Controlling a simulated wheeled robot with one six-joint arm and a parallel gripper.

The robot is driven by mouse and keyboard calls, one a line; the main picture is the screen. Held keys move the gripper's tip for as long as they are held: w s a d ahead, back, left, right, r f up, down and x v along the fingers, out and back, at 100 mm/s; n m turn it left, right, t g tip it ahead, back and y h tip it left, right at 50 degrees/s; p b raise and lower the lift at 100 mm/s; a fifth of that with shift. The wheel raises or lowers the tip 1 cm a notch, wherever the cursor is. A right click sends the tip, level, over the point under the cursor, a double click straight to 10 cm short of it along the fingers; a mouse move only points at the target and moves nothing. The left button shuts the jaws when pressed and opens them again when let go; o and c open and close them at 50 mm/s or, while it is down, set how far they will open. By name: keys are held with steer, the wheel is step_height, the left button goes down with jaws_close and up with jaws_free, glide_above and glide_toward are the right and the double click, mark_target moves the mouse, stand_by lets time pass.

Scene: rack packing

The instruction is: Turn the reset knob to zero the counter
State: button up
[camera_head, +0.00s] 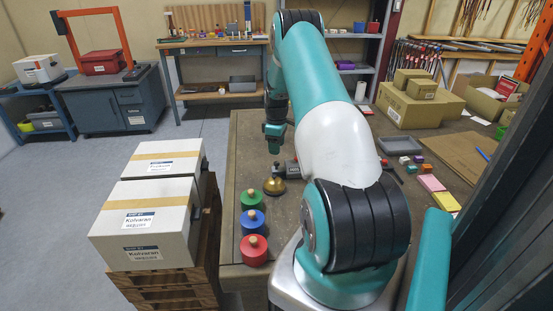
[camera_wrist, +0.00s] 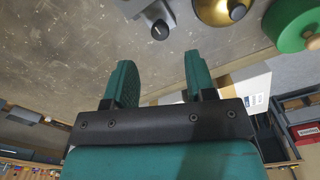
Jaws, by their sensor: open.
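A grey counter device (camera_head: 292,169) lies on the workbench in the head view, partly hidden behind my arm. In the wrist view the grey device (camera_wrist: 141,9) is at the top, cut off by the frame edge, and its black knob (camera_wrist: 160,29) shows at its near end. Its number display cannot be read. My gripper (camera_head: 273,148) is above the bench, beyond the device in the head view. In the wrist view my gripper (camera_wrist: 159,68) has its two green fingers apart with nothing between them. The knob is ahead of the fingertips, apart from them.
A brass bell (camera_head: 274,187) stands close beside the device. White boxes (camera_head: 147,218) stand left of the bench. A grey tray (camera_head: 400,145) and small blocks lie to the right.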

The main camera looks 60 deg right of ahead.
mark_target(277, 162)
step_height(277, 162, down, 7)
steer(key=shift+r+p, duration=0.1)
steer(key=shift+p, duration=0.45)
steer(key=c, duration=0.9)
